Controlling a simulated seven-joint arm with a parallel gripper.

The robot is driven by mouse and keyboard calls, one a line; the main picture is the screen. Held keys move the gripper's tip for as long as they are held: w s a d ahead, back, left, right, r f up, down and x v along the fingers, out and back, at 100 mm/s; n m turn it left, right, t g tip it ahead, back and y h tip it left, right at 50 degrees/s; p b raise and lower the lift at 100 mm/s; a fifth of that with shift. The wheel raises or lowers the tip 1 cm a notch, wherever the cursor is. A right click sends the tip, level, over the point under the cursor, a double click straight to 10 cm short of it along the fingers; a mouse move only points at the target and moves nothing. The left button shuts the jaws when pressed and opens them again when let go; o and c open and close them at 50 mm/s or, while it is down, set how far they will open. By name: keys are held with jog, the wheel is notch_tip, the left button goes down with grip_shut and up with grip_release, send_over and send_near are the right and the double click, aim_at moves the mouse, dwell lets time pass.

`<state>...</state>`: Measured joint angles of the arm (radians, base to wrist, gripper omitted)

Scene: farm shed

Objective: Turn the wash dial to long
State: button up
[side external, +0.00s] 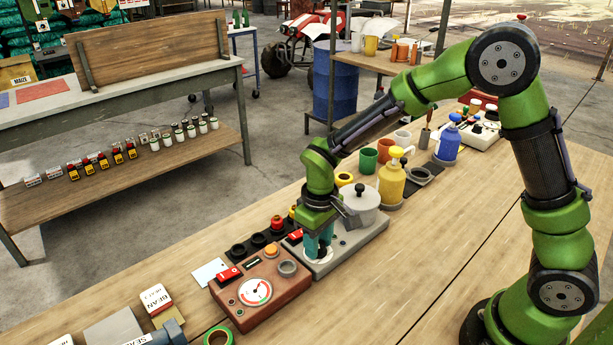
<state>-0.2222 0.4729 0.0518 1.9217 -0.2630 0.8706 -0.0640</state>
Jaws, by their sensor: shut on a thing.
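My gripper (320,250) points down over the near-left end of a grey unit (345,254) that also bears a pale lidded pot. Its teal fingers are shut on a small knob at the unit's top, which I take to be the wash dial. The fingers hide nearly all of the knob. Its pointer and any marks for long cannot be read here.
A red-brown box (232,298) with a round gauge stands close on the left. The pale pot (360,204) is right beside my gripper. A yellow pump bottle (391,180) and a blue bottle (448,142) stand farther back. The bench front (400,285) is clear.

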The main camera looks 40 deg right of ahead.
aim_at(322, 246)
jog(key=shift+m, duration=0.3)
dwell(0.4)
jog(key=o, duration=1)
jog(key=shift+o, duration=0.2)
notch_tip(322, 246, up, 17)
jog(key=shift+w, duration=0.1)
jog(key=s+d+r+m+t+y, duration=0.1)
jog(key=s+d+m+t, duration=0.1)
jog(key=s, duration=0.5)
jog(key=s+d+r+m+t+y, duration=0.1)
jog(key=s+d+r+m+t, duration=0.1)
jog(key=s+d+t, duration=0.3)
jog(key=s, duration=0.3)
jog(key=shift+r+m, duration=0.2)
jog(key=shift+m, duration=0.2)
